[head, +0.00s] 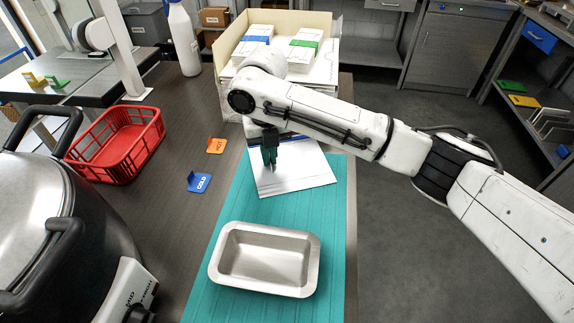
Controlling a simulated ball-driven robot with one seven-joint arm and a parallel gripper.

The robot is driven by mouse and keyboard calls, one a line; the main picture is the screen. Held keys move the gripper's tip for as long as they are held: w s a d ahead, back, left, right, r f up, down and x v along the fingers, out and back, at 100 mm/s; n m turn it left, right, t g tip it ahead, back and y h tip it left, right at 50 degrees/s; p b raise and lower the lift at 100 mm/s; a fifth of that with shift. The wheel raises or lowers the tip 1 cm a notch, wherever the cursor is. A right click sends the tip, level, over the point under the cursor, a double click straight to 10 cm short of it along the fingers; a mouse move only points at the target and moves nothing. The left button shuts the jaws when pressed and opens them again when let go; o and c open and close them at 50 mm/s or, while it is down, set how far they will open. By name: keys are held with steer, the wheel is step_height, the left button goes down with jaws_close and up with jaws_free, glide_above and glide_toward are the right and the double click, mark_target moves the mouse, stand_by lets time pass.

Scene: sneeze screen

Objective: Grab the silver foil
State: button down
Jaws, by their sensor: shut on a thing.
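The silver foil (305,177) looks like a flat, pale silvery sheet with a blue line near its far edge. It lies on or just above the far part of the teal mat (215,268); I cannot tell which. My gripper (269,163) points down over the left part of the sheet. Its dark teal fingers are close together and shut on the foil. The pinched spot is hidden by the fingers, and my arm hides part of the far edge.
A silver loaf pan (308,262) stands on the mat in front. A red basket (118,143), orange and blue signs (216,146) (199,182), and a large pot (35,215) are left. A cream box (292,20) with packs stands behind.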

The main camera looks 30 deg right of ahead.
steer(key=shift+r, duration=0.1)
steer(key=shift+r+p, duration=1.75)
steer(key=shift+r, duration=0.2)
